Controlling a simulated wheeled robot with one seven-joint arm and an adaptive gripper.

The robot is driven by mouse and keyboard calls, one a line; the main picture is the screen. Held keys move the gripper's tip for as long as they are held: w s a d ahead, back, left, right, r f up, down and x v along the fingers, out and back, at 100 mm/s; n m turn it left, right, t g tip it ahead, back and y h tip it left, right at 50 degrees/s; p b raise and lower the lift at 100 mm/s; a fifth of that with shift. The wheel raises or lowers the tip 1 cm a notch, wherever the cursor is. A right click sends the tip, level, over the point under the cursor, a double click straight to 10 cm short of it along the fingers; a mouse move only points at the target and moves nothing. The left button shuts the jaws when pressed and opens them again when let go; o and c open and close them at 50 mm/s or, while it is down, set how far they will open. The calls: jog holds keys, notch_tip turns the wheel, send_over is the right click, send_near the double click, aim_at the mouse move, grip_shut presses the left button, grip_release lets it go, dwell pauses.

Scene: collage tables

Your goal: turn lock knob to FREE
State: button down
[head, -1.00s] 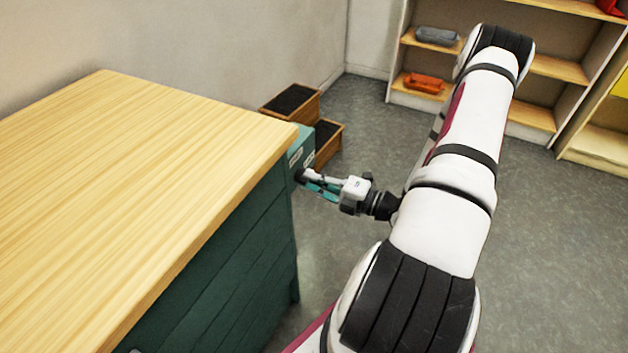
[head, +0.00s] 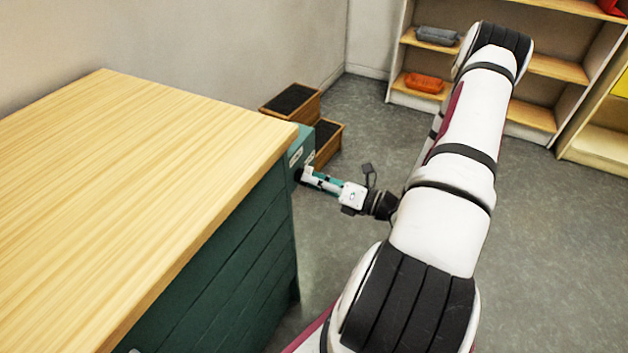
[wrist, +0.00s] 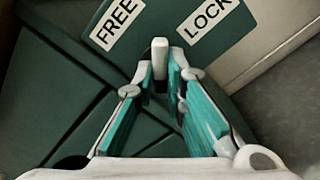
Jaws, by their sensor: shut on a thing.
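The lock knob (wrist: 160,50) shows in the wrist view as a pale upright bar on a dark green panel (wrist: 160,20). A FREE label (wrist: 118,22) is up and left of it, and a LOCK label (wrist: 207,15) is up and right. The bar points up the picture, between the two labels. My gripper (wrist: 160,80) is shut on the knob, with one teal-padded finger on each side. In the head view my gripper (head: 306,176) reaches the cabinet end below two small white labels, and the knob is mostly hidden there.
The green cabinet (head: 225,265) has a light wooden top (head: 140,180) whose corner is close above my gripper. Brown steps (head: 292,100) with dark treads stand behind it. Shelves (head: 555,68) are at the back right. The grey floor between is clear.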

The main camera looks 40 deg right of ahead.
jog(key=shift+n+b, duration=0.9)
jog(key=shift+n, duration=3.6)
jog(key=c, duration=1.6)
grip_release()
jog(key=shift+c, duration=0.2)
jog(key=shift+s, duration=0.1)
jog(key=v, duration=1.2)
jog(key=shift+r+n, duration=0.1)
jog(key=shift+n, duration=0.2)
